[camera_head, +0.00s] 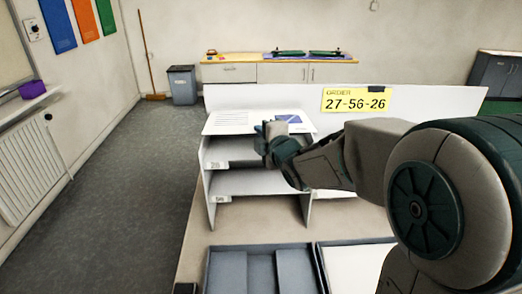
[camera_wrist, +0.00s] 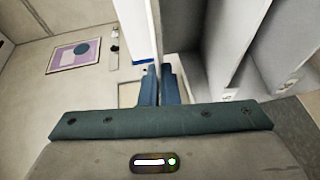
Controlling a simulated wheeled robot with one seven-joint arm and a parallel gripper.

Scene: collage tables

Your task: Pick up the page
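A flat white page (camera_head: 228,122) with grey marks lies on top of the white shelf unit (camera_head: 212,190). A blue figure on white (camera_head: 288,119) shows beside it, partly behind my gripper; I cannot tell whether it is the same sheet. My gripper (camera_head: 264,140) is at the top shelf's front edge. In the wrist view my gripper's two blue-green fingers (camera_wrist: 160,84) stand close together with a narrow gap. A white surface with a blue strip (camera_wrist: 140,32) lies just beyond them. Whether a sheet is between the fingers is not clear.
An order card (camera_head: 356,100) reading 27-56-26 is on the white back panel. Number labels mark the lower shelves. A dark divided tray (camera_head: 228,268) and a white-bottomed tray (camera_head: 352,268) are on the table in front.

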